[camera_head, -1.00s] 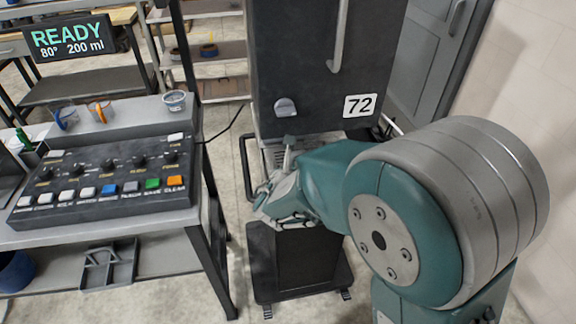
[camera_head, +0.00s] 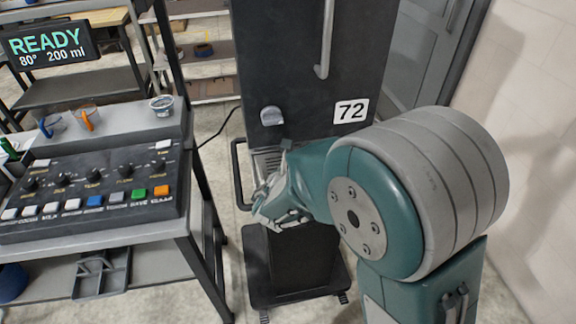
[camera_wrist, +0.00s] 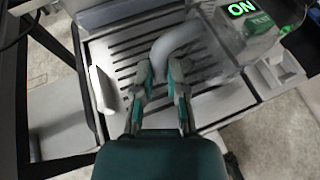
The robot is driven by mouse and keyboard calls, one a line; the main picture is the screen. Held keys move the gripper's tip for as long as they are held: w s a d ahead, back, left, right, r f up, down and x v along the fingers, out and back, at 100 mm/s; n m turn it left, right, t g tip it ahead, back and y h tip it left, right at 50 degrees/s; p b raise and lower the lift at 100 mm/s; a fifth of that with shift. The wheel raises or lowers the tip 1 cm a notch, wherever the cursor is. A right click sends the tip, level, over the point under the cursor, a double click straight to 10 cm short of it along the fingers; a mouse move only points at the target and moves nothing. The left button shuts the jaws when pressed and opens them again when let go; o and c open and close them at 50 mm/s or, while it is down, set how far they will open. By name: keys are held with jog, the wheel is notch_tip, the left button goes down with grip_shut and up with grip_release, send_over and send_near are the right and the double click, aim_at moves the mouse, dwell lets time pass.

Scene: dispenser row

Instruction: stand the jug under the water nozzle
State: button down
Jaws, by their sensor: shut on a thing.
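In the wrist view, my gripper (camera_wrist: 160,78) is shut on the grey curved handle of a clear jug (camera_wrist: 178,42). The jug's see-through body is hard to make out against a slatted drip tray (camera_wrist: 125,50) below it. I cannot tell whether the jug's base touches the slats. In the head view, my gripper (camera_head: 272,200) is low in front of the dark machine marked 72 (camera_head: 300,70), and the jug cannot be made out there. The water nozzle cannot be made out in either view.
A console (camera_head: 90,190) with knobs and coloured buttons stands at left, under a READY sign (camera_head: 46,45). A lit ON display (camera_wrist: 241,8) is near the jug. A pale wall is at right.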

jog(key=shift+a+f, duration=0.25)
jog(key=shift+a, duration=0.95)
jog(key=shift+d+f, duration=0.15)
jog(key=shift+d, duration=0.7)
jog(key=shift+a+f, duration=0.2)
jog(key=c, duration=0.6)
grip_release()
jog(key=shift+a, duration=0.4)
jog(key=shift+d, duration=0.4)
jog(key=v, duration=1.2)
